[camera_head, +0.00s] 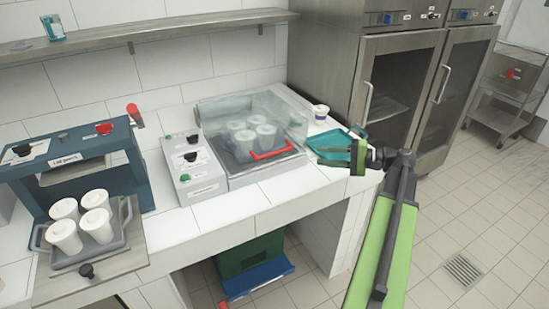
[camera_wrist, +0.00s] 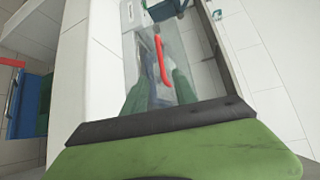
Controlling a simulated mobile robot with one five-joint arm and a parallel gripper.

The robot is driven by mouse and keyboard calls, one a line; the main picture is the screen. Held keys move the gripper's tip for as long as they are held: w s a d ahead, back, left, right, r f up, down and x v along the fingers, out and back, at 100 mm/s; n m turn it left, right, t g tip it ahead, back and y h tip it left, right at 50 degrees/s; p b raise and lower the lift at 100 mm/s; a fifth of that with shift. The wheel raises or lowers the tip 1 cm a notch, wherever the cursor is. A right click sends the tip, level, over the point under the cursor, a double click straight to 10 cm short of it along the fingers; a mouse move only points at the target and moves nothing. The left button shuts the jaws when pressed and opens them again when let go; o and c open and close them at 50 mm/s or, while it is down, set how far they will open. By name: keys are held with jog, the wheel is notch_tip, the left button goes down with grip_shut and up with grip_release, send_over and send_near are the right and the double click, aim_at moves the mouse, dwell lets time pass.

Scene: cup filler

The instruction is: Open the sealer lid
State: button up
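The sealer (camera_head: 238,175) stands on the white tiled counter, with its clear lid (camera_head: 272,112) down over several white cups (camera_head: 265,133). The lid's red handle (camera_head: 272,151) is at its front edge. In the wrist view the red handle (camera_wrist: 161,60) stands above centre on the clear lid (camera_wrist: 140,75). My gripper (camera_head: 358,150) is to the right of the sealer, apart from the red handle and holding nothing that I can see.
A control box (camera_head: 193,168) adjoins the sealer's left side. A teal tray (camera_head: 330,146) and a small cup (camera_head: 320,112) lie to its right, close to my gripper. A blue machine (camera_head: 130,168) with a tray of cups (camera_head: 122,238) stands at left. Steel cabinets (camera_head: 395,60) stand behind right.

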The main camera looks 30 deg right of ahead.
aim_at(275, 153)
jog(key=b+x, duration=0.2)
jog(key=x, duration=1.5)
jog(key=shift+a, duration=0.2)
grip_shut()
dwell(0.5)
